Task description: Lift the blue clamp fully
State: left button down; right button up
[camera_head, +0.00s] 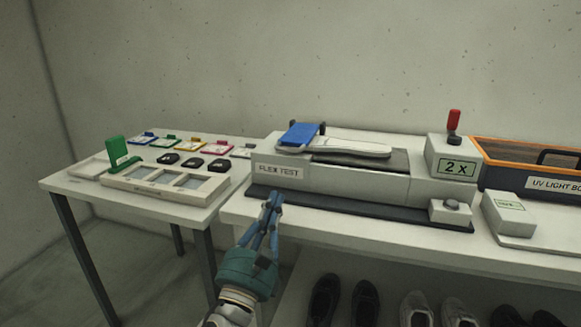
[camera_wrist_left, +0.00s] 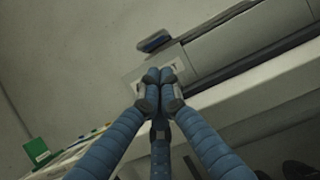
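The blue clamp (camera_head: 300,134) is a flat blue plate at the left end of the flex test machine (camera_head: 380,187). It lies low and slightly tilted over the end of a pale shoe sole (camera_head: 345,148). In the left wrist view a dark blue edge (camera_wrist_left: 154,40) beyond the fingertips looks like the clamp. My left gripper (camera_head: 272,200) is in front of the machine's left end, below and nearer than the clamp, and apart from it. Its blue fingers meet at the tips (camera_wrist_left: 160,76), with nothing seen between them. My right gripper is in neither view.
A red-handled lever (camera_head: 454,122) stands by the "2 x" display (camera_head: 457,168). A UV light box (camera_head: 530,174) is at the right. The left table holds a compartment tray (camera_head: 165,193) and several coloured pieces. Shoes sit under the bench. The space above the clamp is clear.

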pick_arm(q)
jog(key=shift+s+r, duration=0.1)
jog(key=shift+r, duration=0.05)
jog(key=x, duration=0.9)
jog(key=shift+w+d, duration=0.1)
jog(key=shift+w, duration=0.2)
jog(key=shift+w+d+r, duration=0.1)
jog(key=shift+w+r, duration=0.1)
jog(key=shift+r, duration=0.1)
